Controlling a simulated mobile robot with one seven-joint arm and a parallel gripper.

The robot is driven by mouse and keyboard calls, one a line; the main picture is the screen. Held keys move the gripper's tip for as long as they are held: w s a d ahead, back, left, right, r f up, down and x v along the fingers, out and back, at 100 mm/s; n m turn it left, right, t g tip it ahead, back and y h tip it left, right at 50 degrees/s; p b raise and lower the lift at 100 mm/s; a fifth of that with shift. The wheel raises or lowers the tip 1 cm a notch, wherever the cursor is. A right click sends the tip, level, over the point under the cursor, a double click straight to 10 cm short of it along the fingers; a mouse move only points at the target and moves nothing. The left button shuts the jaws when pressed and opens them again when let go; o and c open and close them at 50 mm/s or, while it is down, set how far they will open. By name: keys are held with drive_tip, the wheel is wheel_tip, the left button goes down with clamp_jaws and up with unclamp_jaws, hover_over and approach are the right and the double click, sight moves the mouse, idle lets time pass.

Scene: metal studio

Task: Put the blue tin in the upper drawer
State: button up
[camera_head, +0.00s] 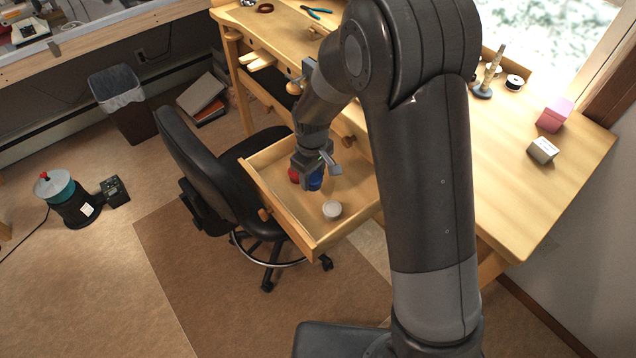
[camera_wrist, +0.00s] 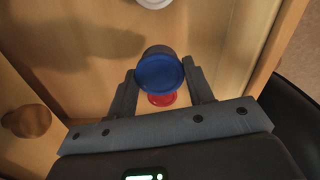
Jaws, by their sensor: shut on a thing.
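My gripper (camera_wrist: 160,88) is shut on the blue tin (camera_wrist: 160,72), whose round blue lid sits between the two fingers in the wrist view. In the head view the blue tin (camera_head: 315,180) shows below my gripper (camera_head: 312,174), over the open drawer (camera_head: 290,213) of the wooden bench. I cannot tell whether the tin touches the drawer floor. A red thing (camera_head: 294,175) is just left of the blue tin, and it shows partly hidden behind the tin in the wrist view (camera_wrist: 162,99).
A grey-white round tin (camera_head: 332,209) lies in the drawer near its front. A black office chair (camera_head: 215,165) stands close against the drawer's left side. The bench top (camera_head: 520,190) bears a pink box (camera_head: 555,114) and a small pale box (camera_head: 542,150). Much of the drawer floor is bare.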

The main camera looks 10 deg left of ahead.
sight(313, 186)
drive_tip(key=shift+f, duration=2.45)
drive_tip(key=shift+f, duration=0.1)
drive_tip(key=o, duration=1)
drive_tip(key=shift+c, duration=0.2)
